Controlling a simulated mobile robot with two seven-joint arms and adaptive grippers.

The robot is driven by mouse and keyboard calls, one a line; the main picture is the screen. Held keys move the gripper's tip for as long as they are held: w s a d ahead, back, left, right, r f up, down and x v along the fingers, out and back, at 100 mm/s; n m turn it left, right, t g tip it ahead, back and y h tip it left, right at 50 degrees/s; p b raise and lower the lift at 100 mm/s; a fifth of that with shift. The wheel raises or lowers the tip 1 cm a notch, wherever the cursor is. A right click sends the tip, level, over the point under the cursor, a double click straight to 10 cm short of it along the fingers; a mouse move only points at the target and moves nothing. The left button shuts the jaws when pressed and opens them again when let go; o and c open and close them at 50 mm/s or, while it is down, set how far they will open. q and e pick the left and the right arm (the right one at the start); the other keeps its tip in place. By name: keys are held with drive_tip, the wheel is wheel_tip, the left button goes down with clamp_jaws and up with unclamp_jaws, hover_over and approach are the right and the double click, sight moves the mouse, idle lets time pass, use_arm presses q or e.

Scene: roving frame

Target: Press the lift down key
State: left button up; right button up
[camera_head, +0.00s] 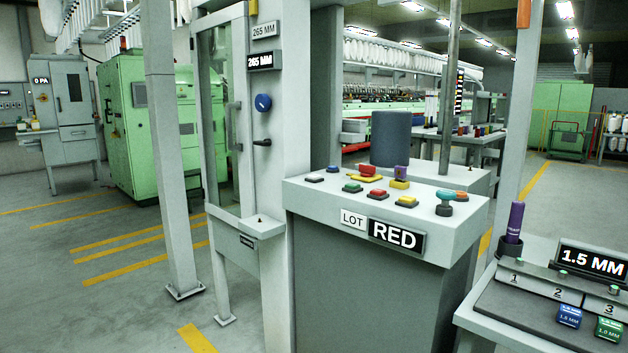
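A grey console (375,275) stands in the middle, with a sloped top carrying several coloured controls. No lift-down marking is readable on any key. Neither of my grippers is in view.
A bench (480,315) with a "1.5 MM" sign (593,263) stands at right. Open floor (110,310) lies at left.

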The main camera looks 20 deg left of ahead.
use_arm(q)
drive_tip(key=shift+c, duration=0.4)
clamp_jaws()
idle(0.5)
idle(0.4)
